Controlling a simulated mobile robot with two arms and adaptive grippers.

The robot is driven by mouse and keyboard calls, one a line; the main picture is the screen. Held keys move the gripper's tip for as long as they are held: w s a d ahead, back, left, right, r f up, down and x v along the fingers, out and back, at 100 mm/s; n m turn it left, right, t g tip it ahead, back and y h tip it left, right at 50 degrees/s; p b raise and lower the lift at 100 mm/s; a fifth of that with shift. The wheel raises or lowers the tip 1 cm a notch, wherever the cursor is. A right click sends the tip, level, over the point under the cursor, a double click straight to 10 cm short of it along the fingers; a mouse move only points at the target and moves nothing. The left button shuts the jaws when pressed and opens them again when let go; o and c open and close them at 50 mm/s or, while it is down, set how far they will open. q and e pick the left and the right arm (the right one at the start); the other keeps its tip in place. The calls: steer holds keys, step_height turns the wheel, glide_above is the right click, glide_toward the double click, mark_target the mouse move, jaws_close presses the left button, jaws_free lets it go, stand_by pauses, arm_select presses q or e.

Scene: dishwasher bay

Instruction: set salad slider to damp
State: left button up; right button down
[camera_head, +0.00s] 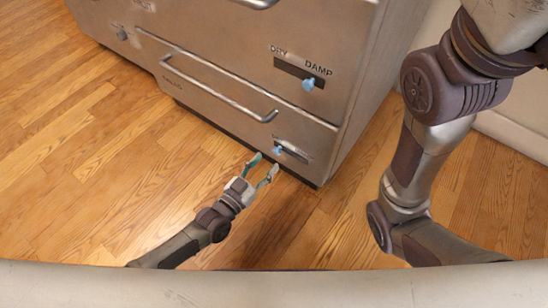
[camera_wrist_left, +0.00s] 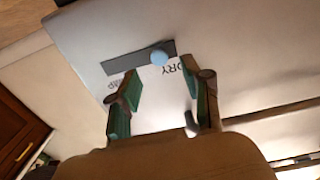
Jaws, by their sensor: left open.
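The lower drawer front carries a small dark label that seems to read SALAD (camera_head: 175,77). Its slider has a light blue knob (camera_head: 278,150) at the left end of a dark slot (camera_head: 294,152). In the left wrist view the same knob (camera_wrist_left: 159,58) sits toward the right of the slot (camera_wrist_left: 120,63), near the upside-down DRY lettering; the DAMP end is to the left, its lettering partly hidden by a finger. My left gripper (camera_head: 264,163) is open and empty, just in front of and below the knob. In the wrist view its fingers (camera_wrist_left: 160,76) are apart, with the knob roughly between and beyond them.
An upper drawer has its own blue slider knob (camera_head: 308,85) at its DAMP end. A long bar handle (camera_head: 222,92) crosses the lower drawer left of the slider. Wooden floor (camera_head: 80,170) is clear in front. My right arm's links stand at the right.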

mark_target(276, 152)
arm_select(q)
steer(key=b+x, duration=0.1)
steer(key=x, duration=0.4)
steer(key=shift+b, duration=0.4)
jaws_close()
